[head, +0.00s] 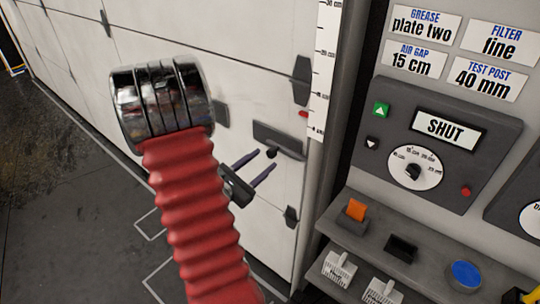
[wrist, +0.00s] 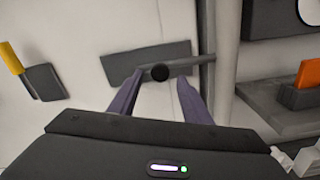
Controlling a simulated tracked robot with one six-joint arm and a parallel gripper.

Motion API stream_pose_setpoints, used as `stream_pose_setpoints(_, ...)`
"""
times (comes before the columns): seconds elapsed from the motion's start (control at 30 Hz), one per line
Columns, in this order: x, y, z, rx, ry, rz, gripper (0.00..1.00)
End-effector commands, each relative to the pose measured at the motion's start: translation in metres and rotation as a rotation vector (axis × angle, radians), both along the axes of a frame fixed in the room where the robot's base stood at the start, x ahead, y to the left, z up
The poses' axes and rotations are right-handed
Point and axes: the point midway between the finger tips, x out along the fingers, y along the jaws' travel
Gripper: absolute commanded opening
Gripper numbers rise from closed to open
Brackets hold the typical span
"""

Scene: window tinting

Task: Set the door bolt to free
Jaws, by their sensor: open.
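The door bolt is a dark grey plate (head: 280,138) with a round black knob (head: 271,153), mounted on the white door (head: 240,60). In the wrist view its plate (wrist: 118,68) lies slightly tilted, with a bar (wrist: 208,59) reaching right across the door's edge. The knob (wrist: 160,73) shows near the middle of the plate. My gripper (head: 266,160) is open, its two purple fingers pointing at the bolt. In the wrist view the gripper (wrist: 160,78) has one fingertip on each side of the knob. I cannot tell whether either finger touches it.
A panel reading SHUT (head: 447,128), with a dial (head: 414,168), stands right of the door. Below it a shelf (head: 350,228) holds an orange block (head: 356,210) and other items. A yellow handle (wrist: 11,57) in a dark bracket (wrist: 43,82) sits left of the bolt.

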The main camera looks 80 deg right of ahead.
Motion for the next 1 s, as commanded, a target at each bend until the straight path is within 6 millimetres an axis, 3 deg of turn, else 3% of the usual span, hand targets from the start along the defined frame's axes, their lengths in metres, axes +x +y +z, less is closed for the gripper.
stream_pose_setpoints(0.4, -0.017, -0.04, 0.0, -0.001, 0.0, -0.001, 0.44)
stream_pose_setpoints(0.77, -0.019, -0.044, 0.0, 0.0, 0.0, 0.001, 0.44)
stream_pose_setpoints(1.0, -0.019, -0.044, 0.0, 0.0, 0.0, 0.001, 0.29)
